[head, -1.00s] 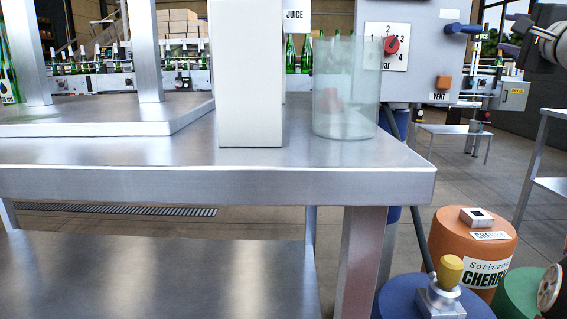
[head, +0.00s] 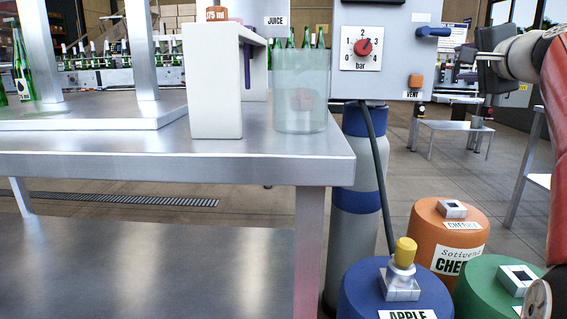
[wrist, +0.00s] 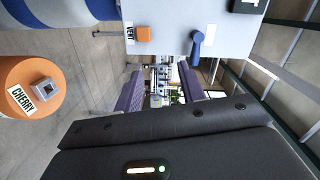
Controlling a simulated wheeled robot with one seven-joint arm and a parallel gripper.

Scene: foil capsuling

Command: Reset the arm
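My gripper shows at the upper right of the head view (head: 497,62), raised in the air right of the panel with the bar dial. My reddish arm link runs down the right edge. In the wrist view, the two purple fingers are apart with a clear gap (wrist: 160,86) between them. Nothing is held; distant line equipment shows through the gap. The fingertips touch nothing that I can see.
A steel table (head: 180,160) on the left carries a white stand (head: 212,90) and a clear cylinder (head: 300,95). A grey panel (head: 400,75) stands behind. Blue (head: 365,295), orange (head: 425,225) and green (head: 480,280) drums stand at the lower right.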

